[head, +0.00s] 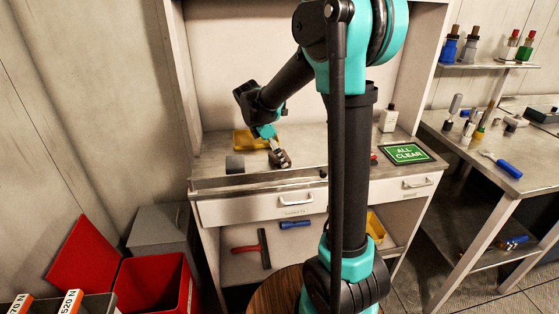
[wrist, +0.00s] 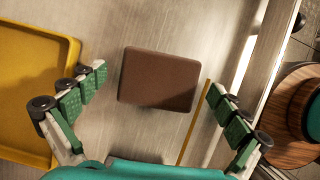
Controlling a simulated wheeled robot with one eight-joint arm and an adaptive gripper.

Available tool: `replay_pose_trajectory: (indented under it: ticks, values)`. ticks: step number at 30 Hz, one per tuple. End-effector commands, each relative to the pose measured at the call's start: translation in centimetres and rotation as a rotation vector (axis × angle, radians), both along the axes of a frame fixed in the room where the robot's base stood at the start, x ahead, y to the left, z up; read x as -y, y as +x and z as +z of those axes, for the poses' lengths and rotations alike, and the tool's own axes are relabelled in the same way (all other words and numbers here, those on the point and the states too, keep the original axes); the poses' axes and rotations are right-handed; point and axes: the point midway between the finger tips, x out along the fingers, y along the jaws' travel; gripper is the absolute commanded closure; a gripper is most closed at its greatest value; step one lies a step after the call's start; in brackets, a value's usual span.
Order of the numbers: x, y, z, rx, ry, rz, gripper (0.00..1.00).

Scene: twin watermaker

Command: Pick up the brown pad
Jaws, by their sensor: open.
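The brown pad (wrist: 158,79) lies flat on the metal worktop in the wrist view, a rounded rectangular block. My gripper (wrist: 157,84) is open, with one green-padded finger to the left of the pad and the other to its right. Clear gaps show between the pad and both fingers, and the gripper holds nothing. In the head view my gripper (head: 279,158) is low over the worktop, and I cannot make out the pad there; the gripper seems to cover it.
A yellow tray (wrist: 28,95) lies left of the pad. A thin yellow rod (wrist: 193,125) lies beside the right finger. A dark grey block (head: 235,165) stands on the worktop. A green "ALL CLEAR" sign (head: 408,152) lies at the right. The worktop's edge runs along the front.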

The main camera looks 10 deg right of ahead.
Motion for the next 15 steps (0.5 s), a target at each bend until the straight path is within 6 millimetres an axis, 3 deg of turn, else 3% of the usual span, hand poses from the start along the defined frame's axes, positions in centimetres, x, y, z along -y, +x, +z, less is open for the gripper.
replay_pose_trajectory:
  ticks: [2, 12, 15]
  values:
    - [0.00, 0.00, 0.01, 0.000, 0.000, 0.000, 0.04]
    - [-0.01, -0.01, 0.02, 0.000, 0.000, 0.000, 0.46]
    - [-0.01, -0.01, 0.02, 0.000, 0.000, 0.000, 0.47]
